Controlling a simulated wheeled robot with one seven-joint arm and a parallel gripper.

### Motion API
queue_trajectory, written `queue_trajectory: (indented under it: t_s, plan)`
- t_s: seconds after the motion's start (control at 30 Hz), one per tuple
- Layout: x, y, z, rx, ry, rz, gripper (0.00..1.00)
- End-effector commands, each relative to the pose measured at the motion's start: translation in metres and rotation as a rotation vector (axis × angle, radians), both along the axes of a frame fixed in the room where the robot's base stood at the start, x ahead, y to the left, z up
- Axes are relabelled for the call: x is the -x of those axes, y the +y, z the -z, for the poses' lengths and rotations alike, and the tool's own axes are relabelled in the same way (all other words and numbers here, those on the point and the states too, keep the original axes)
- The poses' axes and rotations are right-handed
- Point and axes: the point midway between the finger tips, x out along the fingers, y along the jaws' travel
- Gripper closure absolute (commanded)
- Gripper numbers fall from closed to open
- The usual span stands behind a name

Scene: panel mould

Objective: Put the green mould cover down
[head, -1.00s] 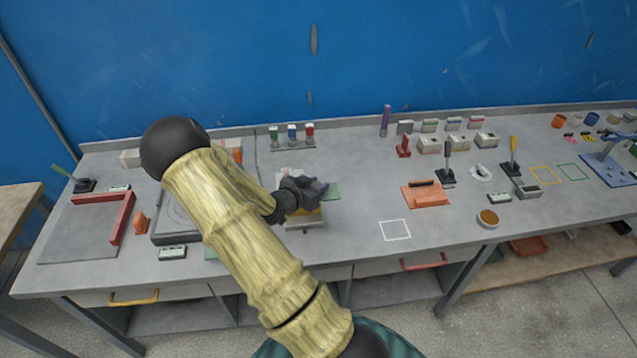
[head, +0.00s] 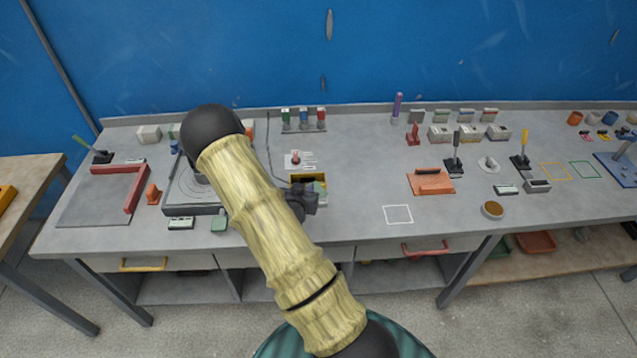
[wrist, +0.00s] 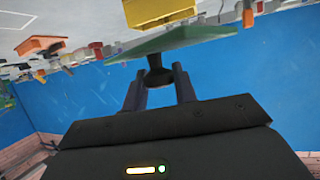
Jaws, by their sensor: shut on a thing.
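My gripper (wrist: 158,86) is shut on the dark knob (wrist: 155,75) of the green mould cover. In the wrist view the cover (wrist: 180,40) is a flat green plate on that knob, with a yellow block-like mould (wrist: 170,14) close beyond it. I cannot tell whether plate and mould touch. In the head view my gripper (head: 303,200) is at the front of the yellow mould (head: 296,179), which stands on the grey bench. The cover is mostly hidden there behind the gripper and arm.
A black-framed plate with rings (head: 180,197) is left of my arm. A white outlined square (head: 398,214) on the bench is empty. An orange block with a handle (head: 431,185) lies right of the mould. The bench between mould and square is clear.

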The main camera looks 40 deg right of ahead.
Motion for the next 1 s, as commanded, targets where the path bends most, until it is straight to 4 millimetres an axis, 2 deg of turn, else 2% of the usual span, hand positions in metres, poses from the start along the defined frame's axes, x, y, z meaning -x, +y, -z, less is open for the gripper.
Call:
queue_trajectory:
  t_s: [0.17,0.33,0.4,0.5,0.6,1.0]
  plan:
    - [-0.016,0.068,0.03,-0.005,0.005,-0.288,0.95]
    - [-0.018,0.152,0.052,-0.006,0.002,-0.593,0.95]
    - [-0.016,0.178,0.057,-0.003,0.0,-0.684,0.95]
    - [-0.011,0.203,0.061,-0.002,0.0,-0.769,0.95]
    - [-0.01,0.213,0.061,-0.001,0.0,-0.802,0.95]
    - [-0.01,0.214,0.061,0.0,-0.001,-0.805,0.95]
